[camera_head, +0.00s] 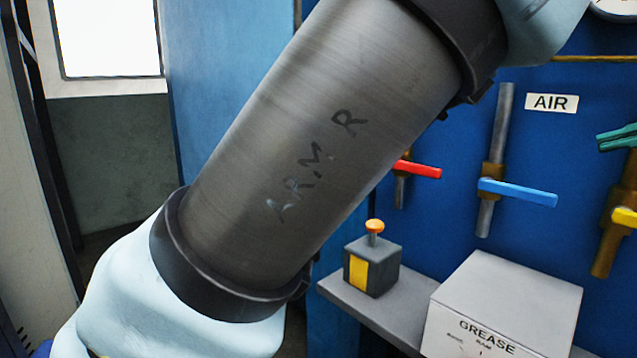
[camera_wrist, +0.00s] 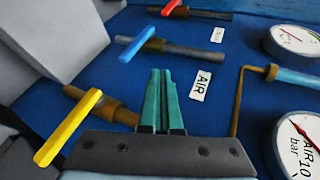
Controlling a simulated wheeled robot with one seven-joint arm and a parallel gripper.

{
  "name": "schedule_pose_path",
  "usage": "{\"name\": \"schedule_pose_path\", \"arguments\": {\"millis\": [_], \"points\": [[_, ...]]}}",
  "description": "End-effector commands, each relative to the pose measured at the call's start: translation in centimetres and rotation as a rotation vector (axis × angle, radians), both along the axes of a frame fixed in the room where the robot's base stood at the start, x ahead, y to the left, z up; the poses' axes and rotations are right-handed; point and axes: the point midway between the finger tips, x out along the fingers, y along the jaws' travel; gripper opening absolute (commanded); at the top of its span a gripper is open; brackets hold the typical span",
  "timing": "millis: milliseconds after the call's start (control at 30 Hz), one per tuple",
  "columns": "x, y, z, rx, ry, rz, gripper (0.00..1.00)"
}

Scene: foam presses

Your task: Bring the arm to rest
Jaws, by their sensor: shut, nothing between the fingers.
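My gripper (camera_wrist: 161,75) has two teal fingers that lie together, shut and empty, in the wrist view. In the head view its teal fingertips (camera_head: 606,139) show at the right edge, in front of the blue panel. They are just above the yellow lever valve. My own arm link, marked "ARM R", crosses the middle of the head view diagonally and hides part of the panel. I cannot tell how far the fingers are from the panel.
The blue panel (camera_head: 575,85) carries a red lever (camera_head: 417,169), a blue lever (camera_head: 517,191), a yellow lever (camera_wrist: 68,128) and gauges (camera_wrist: 302,145). A bent brown pipe (camera_wrist: 239,105) is right of my fingers. Below, a shelf (camera_head: 350,298) bears a button box (camera_head: 385,268) and grease box (camera_head: 510,290).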

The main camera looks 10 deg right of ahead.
Motion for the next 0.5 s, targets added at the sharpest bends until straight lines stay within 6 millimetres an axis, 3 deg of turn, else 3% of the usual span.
{"name": "schedule_pose_path", "arguments": {"millis": [133,233,400,500], "points": [[5.3,2.1,-2.3,0.028,0.078,0.055,0.00],[10.7,5.3,-5.1,0.046,0.184,0.117,0.00],[18.4,13.1,-10.6,0.021,0.393,0.245,0.00],[21.5,18.3,-13.7,-0.028,0.508,0.329,0.00]]}}
